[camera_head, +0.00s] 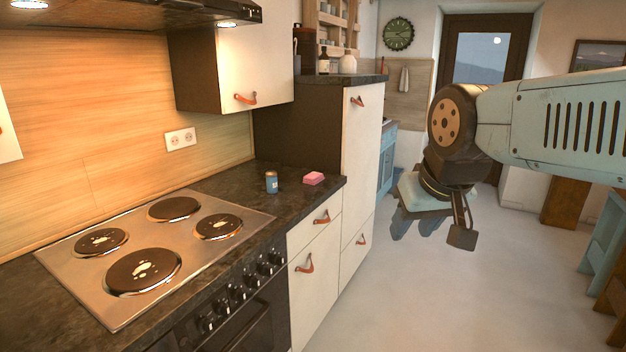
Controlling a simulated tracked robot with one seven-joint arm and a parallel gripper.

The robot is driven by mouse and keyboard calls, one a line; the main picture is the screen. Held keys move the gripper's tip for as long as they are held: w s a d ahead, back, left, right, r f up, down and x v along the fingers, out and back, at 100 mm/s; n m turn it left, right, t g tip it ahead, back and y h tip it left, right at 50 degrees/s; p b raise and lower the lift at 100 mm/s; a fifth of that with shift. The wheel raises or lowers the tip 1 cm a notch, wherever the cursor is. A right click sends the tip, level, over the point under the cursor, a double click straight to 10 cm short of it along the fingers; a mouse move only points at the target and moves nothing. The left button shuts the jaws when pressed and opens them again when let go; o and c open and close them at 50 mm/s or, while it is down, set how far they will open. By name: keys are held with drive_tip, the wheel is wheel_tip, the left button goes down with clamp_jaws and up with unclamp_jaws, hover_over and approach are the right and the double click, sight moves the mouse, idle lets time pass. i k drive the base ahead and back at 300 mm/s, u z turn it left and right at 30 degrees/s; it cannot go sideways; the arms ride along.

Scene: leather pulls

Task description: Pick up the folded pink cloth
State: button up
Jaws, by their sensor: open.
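The folded pink cloth (313,178) lies on the dark countertop, near its front right corner, next to the tall white cabinet. A small blue can (271,182) stands upright to its left, a short gap away. My gripper (430,230) hangs at the end of my arm, out over the floor to the right of the counter and well apart from the cloth. Its fingers point down and are open. I see nothing between them, though the fingers are small and partly overlapped by the wrist in this view.
A stove top (155,250) with several burners fills the counter's left part. The tall cabinet (358,150) bounds the counter at the back right. A wall cabinet (235,70) hangs above. Drawers with leather pulls (322,217) face the open floor (420,300).

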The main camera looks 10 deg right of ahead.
sight(313, 178)
drive_tip(key=z, duration=0.1)
drive_tip(key=i, duration=0.9)
drive_tip(key=k, duration=0.5)
drive_tip(key=u, duration=0.1)
